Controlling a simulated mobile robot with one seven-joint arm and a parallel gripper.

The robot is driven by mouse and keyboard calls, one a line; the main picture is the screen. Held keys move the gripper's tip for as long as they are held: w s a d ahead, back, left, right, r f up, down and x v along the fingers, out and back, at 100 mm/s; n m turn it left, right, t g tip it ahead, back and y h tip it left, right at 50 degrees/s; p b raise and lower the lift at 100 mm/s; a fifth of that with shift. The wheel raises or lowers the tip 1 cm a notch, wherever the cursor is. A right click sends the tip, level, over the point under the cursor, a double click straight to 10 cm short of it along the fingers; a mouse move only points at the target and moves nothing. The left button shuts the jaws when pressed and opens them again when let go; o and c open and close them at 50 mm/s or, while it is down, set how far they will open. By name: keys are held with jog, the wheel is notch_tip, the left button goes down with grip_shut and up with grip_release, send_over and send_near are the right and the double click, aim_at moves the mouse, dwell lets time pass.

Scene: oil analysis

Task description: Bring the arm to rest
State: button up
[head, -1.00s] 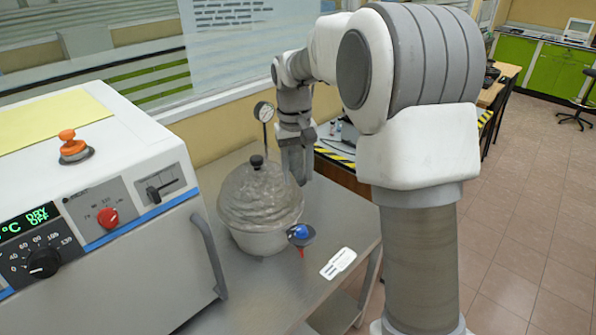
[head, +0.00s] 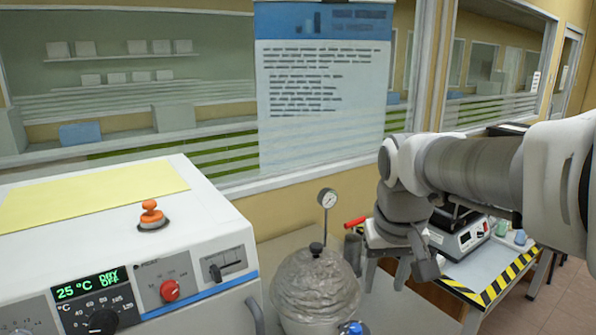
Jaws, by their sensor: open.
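My arm reaches in from the right edge and bends down at the wrist. My gripper (head: 386,278) hangs fingers down, just right of the grey domed vessel (head: 316,285), apart from it in the picture.
A white oven (head: 215,235) with a display reading 25 °C fills the left. A pressure gauge (head: 328,199) stands behind the vessel. At right, a table with a striped edge (head: 497,291) holds a white instrument (head: 461,240). A window and poster are behind.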

jog(key=s+f+t, duration=0.1)
jog(key=s+t, duration=0.1)
jog(key=s, duration=1.1)
jog(key=shift+f+t, duration=0.3)
jog(key=shift+f, duration=0.1)
